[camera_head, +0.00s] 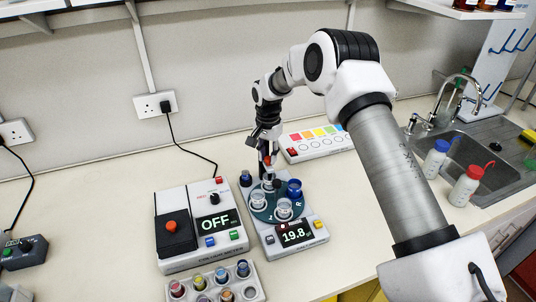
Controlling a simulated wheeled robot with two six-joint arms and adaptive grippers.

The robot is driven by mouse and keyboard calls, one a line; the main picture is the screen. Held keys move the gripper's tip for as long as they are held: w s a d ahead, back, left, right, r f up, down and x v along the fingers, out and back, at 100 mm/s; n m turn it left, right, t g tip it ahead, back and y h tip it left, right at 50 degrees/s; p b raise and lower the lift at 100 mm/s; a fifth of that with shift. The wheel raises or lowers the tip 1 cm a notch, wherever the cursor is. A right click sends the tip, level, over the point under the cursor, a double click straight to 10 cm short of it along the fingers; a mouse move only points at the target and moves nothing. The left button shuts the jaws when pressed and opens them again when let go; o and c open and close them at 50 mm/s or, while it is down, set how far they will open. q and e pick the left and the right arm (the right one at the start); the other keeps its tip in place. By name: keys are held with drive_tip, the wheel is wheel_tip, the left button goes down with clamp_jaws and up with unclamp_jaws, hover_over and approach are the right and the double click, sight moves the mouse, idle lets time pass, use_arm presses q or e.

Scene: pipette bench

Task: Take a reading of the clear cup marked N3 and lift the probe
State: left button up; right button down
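Two clear cups, a front one (284,209) and a left one (258,201), stand on the dark green round plate (265,214) of a white device (270,238). Its display (296,233) reads 19.8. I cannot read any N3 mark on the cups. A dark blue cup (294,188) stands at the plate's right. My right gripper (266,150) points down above the back of the plate, at a small red-topped part (267,160) that may be the probe. Whether its fingers are shut on it is too small to tell. My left gripper is out of view.
A white meter (182,246) with a red button and an OFF display stands left of the device. A rack (214,285) of small coloured vials is in front. A colour-strip box (322,141) lies behind. A sink (478,165) and two bottles are at right.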

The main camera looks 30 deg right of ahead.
wheel_tip(320, 180, up, 5)
drive_tip(key=p, duration=0.3)
drive_tip(key=shift+w+r+p, duration=0.1)
drive_tip(key=shift+p, duration=0.25)
drive_tip(key=shift+r, duration=0.3)
drive_tip(key=shift+d+f, duration=0.1)
drive_tip(key=c, duration=1.2)
unclamp_jaws()
drive_tip(key=shift+d+f, duration=0.1)
wheel_tip(320, 180, up, 12)
